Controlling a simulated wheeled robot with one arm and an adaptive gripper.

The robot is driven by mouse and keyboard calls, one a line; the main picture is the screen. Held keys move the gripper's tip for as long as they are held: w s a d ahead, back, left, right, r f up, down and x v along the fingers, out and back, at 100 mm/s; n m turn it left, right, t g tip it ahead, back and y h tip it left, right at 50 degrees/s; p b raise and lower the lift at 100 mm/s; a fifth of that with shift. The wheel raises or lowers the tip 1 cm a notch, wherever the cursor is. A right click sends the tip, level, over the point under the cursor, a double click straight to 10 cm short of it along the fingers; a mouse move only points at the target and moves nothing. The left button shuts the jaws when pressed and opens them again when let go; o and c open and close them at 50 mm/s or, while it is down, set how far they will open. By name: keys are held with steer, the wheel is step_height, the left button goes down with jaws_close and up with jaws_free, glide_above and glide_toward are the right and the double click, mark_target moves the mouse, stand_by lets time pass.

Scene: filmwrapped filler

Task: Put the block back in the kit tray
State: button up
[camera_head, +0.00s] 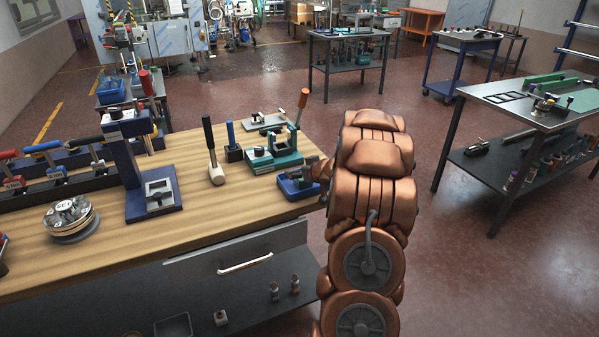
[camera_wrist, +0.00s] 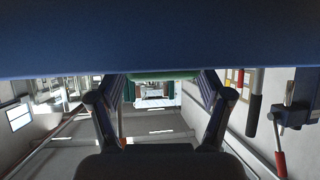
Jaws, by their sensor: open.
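My gripper (camera_wrist: 164,88) is open in the wrist view, with one finger on each side and nothing seen clasped between them. A large dark blue surface (camera_wrist: 160,35) fills the top of that view, very close to the camera. A green edge (camera_wrist: 163,76) shows below it, between the fingers. In the head view my copper arm reaches the bench's right end and largely hides the gripper. A small blue fixture (camera_head: 294,187) lies beside the arm's end. I cannot tell which thing is the block or the kit tray.
On the wooden bench (camera_head: 130,247) stand a teal vise (camera_head: 272,160), a mallet (camera_head: 215,172), a blue-based press (camera_head: 136,212) and a round stack (camera_head: 70,216). Bare wood lies in front of them. Another metal table (camera_head: 520,105) stands at the right, across open floor.

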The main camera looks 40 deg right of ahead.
steer(key=b+v, duration=0.1)
steer(key=v, duration=1)
steer(key=shift+s, duration=0.3)
steer(key=shift+w+r, duration=0.1)
steer(key=shift+r, duration=0.1)
steer(key=s+a+r+m+g+h, duration=0.1)
steer(key=a+r+g+h, duration=0.15)
steer(key=a, duration=0.25)
steer(key=s+a+r+g+h, duration=0.1)
steer(key=a+r+g, duration=0.15)
steer(key=a, duration=0.25)
steer(key=s+a+f+n+g+y, duration=0.1)
steer(key=s+a+g+y, duration=0.2)
steer(key=s+a, duration=1.1)
steer(key=s+a+f+n+g+y, duration=0.2)
steer(key=s+a+g, duration=0.3)
steer(key=s+a, duration=0.9)
steer(key=a+y, duration=0.1)
steer(key=a, duration=0.3)
steer(key=shift+s+a+g, duration=0.25)
steer(key=shift+a+g, duration=0.05)
steer(key=shift+g, duration=0.1)
